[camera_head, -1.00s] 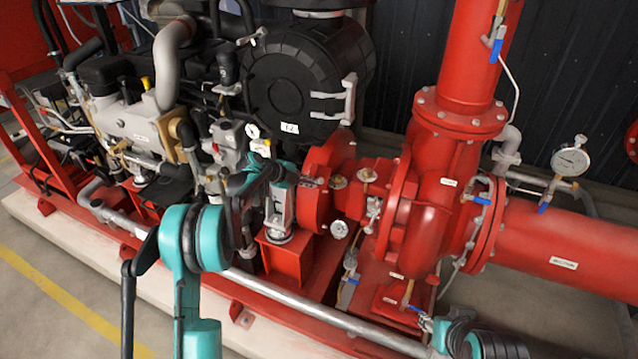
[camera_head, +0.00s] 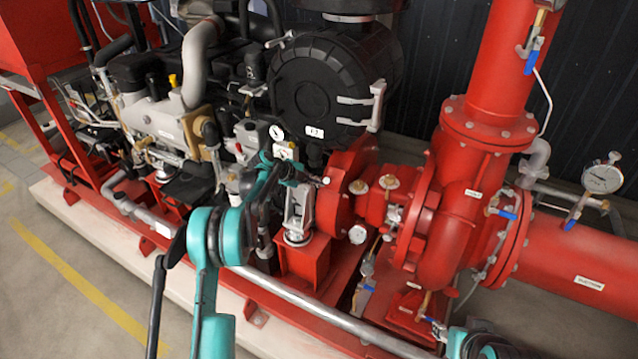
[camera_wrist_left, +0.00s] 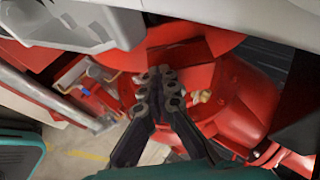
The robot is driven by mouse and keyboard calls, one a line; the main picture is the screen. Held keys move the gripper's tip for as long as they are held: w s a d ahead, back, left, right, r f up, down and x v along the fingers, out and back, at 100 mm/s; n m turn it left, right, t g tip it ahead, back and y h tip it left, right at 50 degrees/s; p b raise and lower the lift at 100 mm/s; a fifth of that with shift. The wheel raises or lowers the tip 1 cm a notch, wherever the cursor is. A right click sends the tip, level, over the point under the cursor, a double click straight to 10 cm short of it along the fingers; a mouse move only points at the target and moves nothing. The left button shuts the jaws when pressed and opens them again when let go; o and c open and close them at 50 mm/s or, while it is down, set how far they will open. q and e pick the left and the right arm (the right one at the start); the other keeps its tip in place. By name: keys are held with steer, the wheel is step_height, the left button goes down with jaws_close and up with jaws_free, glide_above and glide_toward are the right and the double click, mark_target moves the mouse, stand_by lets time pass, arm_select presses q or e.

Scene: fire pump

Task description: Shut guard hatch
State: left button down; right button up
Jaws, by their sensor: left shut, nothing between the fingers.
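The red guard housing (camera_head: 348,190) sits between the engine and the pump. I cannot pick out the hatch flap on it for certain, nor tell how far it stands open. My left gripper (camera_head: 318,181) is at the end of the teal arm, close in front of the housing's upper left side. In the left wrist view its dark fingers (camera_wrist_left: 158,88) are together and empty, with red housing metal (camera_wrist_left: 195,75) just beyond. Whether they touch it I cannot tell. Part of my right arm shows at the bottom edge of the head view; its fingers are not clear.
A grey engine (camera_head: 160,115) and a black round canister (camera_head: 325,90) stand behind. The red pump (camera_head: 440,230) with valves and a pressure gauge (camera_head: 602,178) is at right. A grey pipe (camera_head: 300,300) runs along the front. The floor at lower left is clear.

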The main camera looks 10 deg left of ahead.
arm_select(q)
steer(key=shift+w+f, duration=0.1)
stand_by(0.5)
steer(key=v, duration=1.2)
steer(key=s+d+r+n+y, duration=0.1)
steer(key=s+d+r+n, duration=0.25)
steer(key=s, duration=0.25)
steer(key=s+d+r+n+g+y, duration=0.1)
steer(key=s+d+r+n, duration=0.2)
steer(key=s, duration=0.4)
steer(key=s+d+r+n+y, duration=0.2)
steer(key=s+d+n, duration=0.2)
steer(key=s, duration=0.2)
steer(key=s+f+n+y, duration=0.1)
steer(key=s+f+n, duration=0.2)
steer(key=s+n, duration=0.3)
steer(key=s+d+f+n+y, duration=0.1)
steer(key=s+n, duration=0.5)
steer(key=s, duration=1.1)
step_height(320, 180, down, 2)
steer(key=shift+f+t+y, duration=0.1)
steer(key=shift+t+y, duration=0.3)
steer(key=shift+y, duration=0.3)
